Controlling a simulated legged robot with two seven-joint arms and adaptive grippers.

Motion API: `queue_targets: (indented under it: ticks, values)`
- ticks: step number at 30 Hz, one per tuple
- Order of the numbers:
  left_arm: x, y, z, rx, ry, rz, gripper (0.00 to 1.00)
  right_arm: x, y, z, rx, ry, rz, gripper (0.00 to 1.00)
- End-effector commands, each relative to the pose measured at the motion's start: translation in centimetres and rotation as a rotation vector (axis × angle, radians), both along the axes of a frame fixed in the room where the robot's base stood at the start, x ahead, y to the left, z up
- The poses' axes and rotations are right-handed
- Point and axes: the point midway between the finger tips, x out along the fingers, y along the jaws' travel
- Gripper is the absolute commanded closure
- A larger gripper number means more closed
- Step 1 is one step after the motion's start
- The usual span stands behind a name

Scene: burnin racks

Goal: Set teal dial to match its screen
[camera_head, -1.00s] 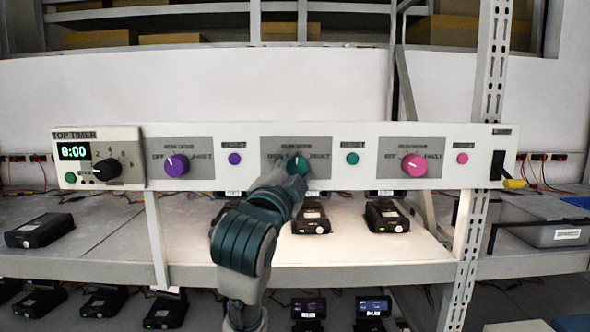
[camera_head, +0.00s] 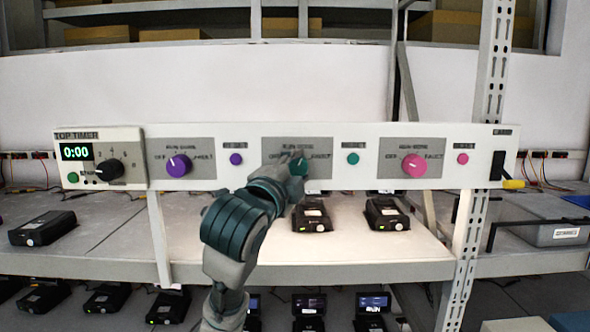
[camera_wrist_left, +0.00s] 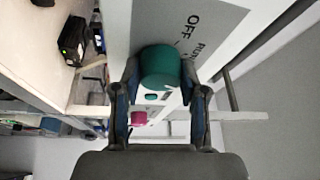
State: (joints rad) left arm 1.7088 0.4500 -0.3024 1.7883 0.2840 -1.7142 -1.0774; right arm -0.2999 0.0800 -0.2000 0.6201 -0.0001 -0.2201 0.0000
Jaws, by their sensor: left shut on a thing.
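The teal dial (camera_head: 299,166) sits on the middle grey plate of the white panel (camera_head: 350,196), mostly hidden behind my left gripper (camera_head: 287,170) in the head view. In the left wrist view the teal dial (camera_wrist_left: 161,68) stands between the two fingers of my left gripper (camera_wrist_left: 160,88), which are shut on it. The printed word OFF shows on the plate beside it. A small teal button (camera_head: 353,158) is to the right of the plate. The dial's pointer direction is hard to make out. My right gripper is not in view.
On the panel, a purple dial (camera_head: 179,165) is to the left and a pink dial (camera_head: 414,165) to the right. A timer box (camera_head: 98,158) reads 0:00 at the left end. Black devices (camera_head: 312,215) with small screens stand on the shelf below. A metal post (camera_head: 480,200) rises at the right.

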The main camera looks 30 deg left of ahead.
Motion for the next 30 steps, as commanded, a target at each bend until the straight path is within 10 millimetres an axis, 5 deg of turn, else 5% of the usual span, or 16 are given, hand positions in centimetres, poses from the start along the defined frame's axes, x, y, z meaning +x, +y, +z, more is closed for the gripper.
queue_targets:
  ticks: [4, 5, 7, 20, 30]
  values:
    - [0.3, -0.1, -0.5, 0.001, 0.014, -0.001, 0.93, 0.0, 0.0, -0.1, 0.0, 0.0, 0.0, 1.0]
    - [0.3, -0.1, -0.5, 0.001, 0.014, -0.001, 0.5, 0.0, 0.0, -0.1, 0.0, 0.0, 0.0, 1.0]
    - [0.3, -0.1, -0.5, 0.0, 0.013, -0.001, 0.33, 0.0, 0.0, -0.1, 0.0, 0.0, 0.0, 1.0]
    - [-1.1, -0.2, -0.2, 0.0, 0.002, -0.001, 0.33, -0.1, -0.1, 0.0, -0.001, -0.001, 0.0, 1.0]
    - [-8.3, -1.3, -1.1, 0.001, 0.003, 0.0, 0.33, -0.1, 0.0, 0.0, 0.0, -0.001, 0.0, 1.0]
